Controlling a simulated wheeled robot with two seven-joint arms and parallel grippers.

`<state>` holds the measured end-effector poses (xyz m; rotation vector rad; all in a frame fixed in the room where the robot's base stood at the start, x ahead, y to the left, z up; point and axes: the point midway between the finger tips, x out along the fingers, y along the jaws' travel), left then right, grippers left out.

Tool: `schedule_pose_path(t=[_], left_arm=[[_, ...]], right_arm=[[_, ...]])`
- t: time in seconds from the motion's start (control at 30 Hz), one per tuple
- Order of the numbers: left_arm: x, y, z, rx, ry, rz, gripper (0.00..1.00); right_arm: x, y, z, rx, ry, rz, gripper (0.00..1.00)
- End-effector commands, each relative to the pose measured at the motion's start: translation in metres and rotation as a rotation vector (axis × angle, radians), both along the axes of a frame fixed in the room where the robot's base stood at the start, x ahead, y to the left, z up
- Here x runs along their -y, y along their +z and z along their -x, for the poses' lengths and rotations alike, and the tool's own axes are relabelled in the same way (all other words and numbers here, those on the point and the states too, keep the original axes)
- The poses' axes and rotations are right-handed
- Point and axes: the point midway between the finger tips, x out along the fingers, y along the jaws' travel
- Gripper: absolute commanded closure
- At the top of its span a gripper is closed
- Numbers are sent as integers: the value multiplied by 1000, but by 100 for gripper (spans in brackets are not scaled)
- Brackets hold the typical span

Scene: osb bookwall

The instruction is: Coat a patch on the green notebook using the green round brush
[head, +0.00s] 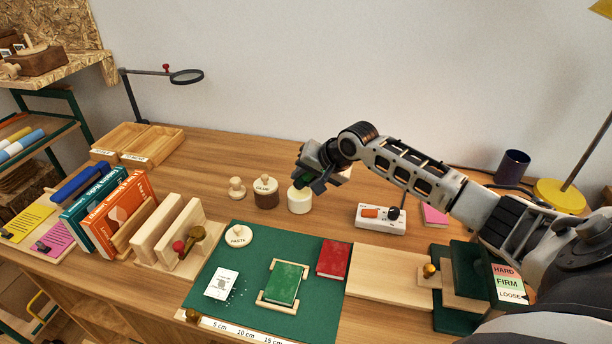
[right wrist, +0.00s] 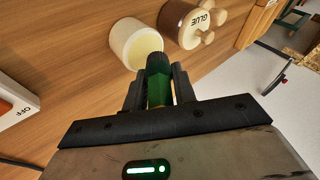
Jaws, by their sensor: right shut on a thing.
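The green notebook (head: 286,283) lies in a light wooden holder on the green mat (head: 222,262). My right gripper (head: 310,182) is above the cream pot (head: 299,204), behind the mat. It is shut on the green round brush (head: 303,181), whose green body shows between the fingers in the right wrist view (right wrist: 158,78). The brush's far end is by the mouth of the cream pot (right wrist: 130,48); I cannot tell whether it is inside. The bristles are hidden. My left gripper is out of view.
The brown glue jar (head: 265,195) stands just left of the cream pot. A red book (head: 333,259), a paste lid (head: 238,236) and a white packet (head: 222,284) lie on the mat. A white switch box (head: 381,218) stands right of the pot.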

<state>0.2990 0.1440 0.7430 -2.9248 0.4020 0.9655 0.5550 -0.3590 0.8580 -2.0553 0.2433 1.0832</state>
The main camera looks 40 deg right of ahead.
Motion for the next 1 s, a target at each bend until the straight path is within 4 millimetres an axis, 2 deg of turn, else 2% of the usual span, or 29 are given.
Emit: schedule_pose_path(t=[1.0], left_arm=[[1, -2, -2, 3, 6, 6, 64]], right_arm=[[0, -10, 0, 0, 0, 0, 96]])
